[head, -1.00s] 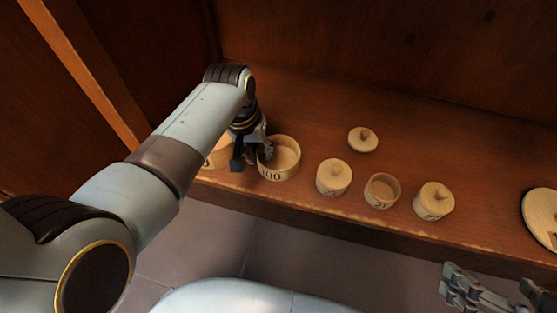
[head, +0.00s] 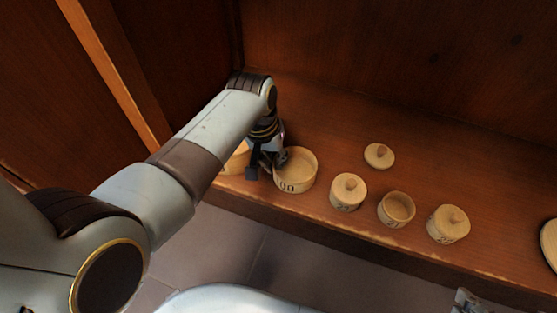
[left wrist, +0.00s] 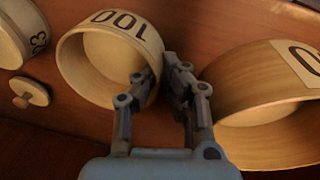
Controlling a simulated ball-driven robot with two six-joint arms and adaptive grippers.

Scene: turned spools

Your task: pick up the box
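The box with 100 on its label is a round, open wooden tub (head: 304,178), upright on the wooden shelf. It also shows in the left wrist view (left wrist: 76,62). My left gripper (head: 270,165) is at its left side. In the left wrist view my left gripper's fingertips (left wrist: 161,78) are close together on either side of the tub's wall, one inside the rim and one outside; it appears shut on the wall. Only a small part of my right gripper (head: 465,301) shows at the bottom edge.
Another open wooden tub (head: 238,160) stands close left of the gripper, and larger in the left wrist view (left wrist: 262,75). To the right are a lidded tub (head: 348,197), a small open tub (head: 397,214), another lidded tub (head: 448,228) and a loose lid (head: 379,158). Walls close the shelf's back and left.

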